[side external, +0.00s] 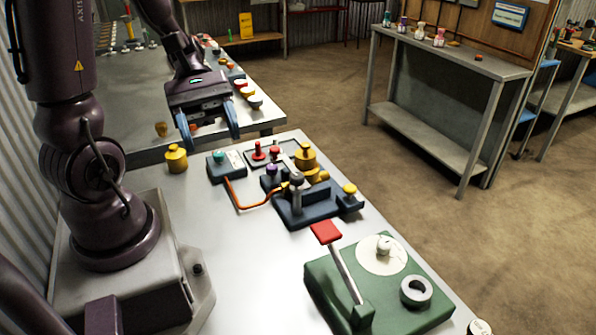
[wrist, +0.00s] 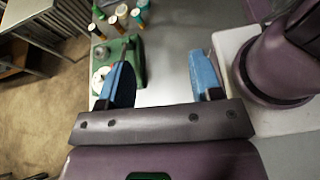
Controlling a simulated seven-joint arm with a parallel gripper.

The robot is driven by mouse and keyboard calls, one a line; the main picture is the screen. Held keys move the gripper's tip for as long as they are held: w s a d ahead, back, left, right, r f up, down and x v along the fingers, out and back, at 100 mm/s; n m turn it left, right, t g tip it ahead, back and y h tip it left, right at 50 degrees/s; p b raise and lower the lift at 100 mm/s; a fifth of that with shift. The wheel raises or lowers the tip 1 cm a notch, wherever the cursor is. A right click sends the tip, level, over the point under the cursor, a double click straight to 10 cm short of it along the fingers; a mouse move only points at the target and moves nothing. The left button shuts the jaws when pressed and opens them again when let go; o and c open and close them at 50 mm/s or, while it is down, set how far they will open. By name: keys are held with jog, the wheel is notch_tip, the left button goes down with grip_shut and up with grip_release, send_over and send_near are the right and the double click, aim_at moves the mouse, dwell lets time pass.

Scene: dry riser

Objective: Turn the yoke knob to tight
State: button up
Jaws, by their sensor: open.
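My gripper (side external: 210,138) is open and empty, with its blue fingers pointing down above the back of the grey bench. Both fingers of my gripper (wrist: 160,62) also show in the wrist view, wide apart with bare bench between them. A dark blue fixture (side external: 307,210) stands at the middle of the bench, to the right of and below my gripper in the side view. It carries an upright grey post with a dark round knob (side external: 296,179) on top. A yellow knob (side external: 349,189) sits at its right end. I cannot tell which is the yoke knob, or its setting.
A green base (side external: 330,285) with a red-topped lever (side external: 327,232) and white dial (side external: 382,254) stands near the front. It shows in the wrist view (wrist: 137,66). A yellow knobbed piece (side external: 176,160), teal-button box (side external: 218,165) and orange cable (side external: 240,205) lie near my gripper.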

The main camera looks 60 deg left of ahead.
jog(key=s+f+m+g+y, duration=0.2)
jog(key=s+m+g+y, duration=0.35)
jog(key=m+g, duration=0.2)
jog(key=s+a+m+g+y, duration=0.2)
jog(key=a+m+g+y, duration=0.2)
jog(key=a+m+y, duration=0.5)
notch_tip(320, 180, up, 8)
jog(key=m+t+y, duration=1.4)
jog(key=m+t, duration=0.7)
jog(key=m, duration=0.4)
send_over(298, 173)
jog(key=s+v, duration=0.1)
jog(key=v, duration=0.3)
jog(key=f, duration=2.4)
jog(key=shift+w+a+f, duration=0.1)
jog(key=shift+w, duration=0.3)
jog(key=x, duration=0.3)
jog(key=shift+w+a, duration=0.2)
jog(key=shift+a, duration=0.05)
jog(key=shift+w+a, duration=0.4)
jog(key=shift+a, duration=0.15)
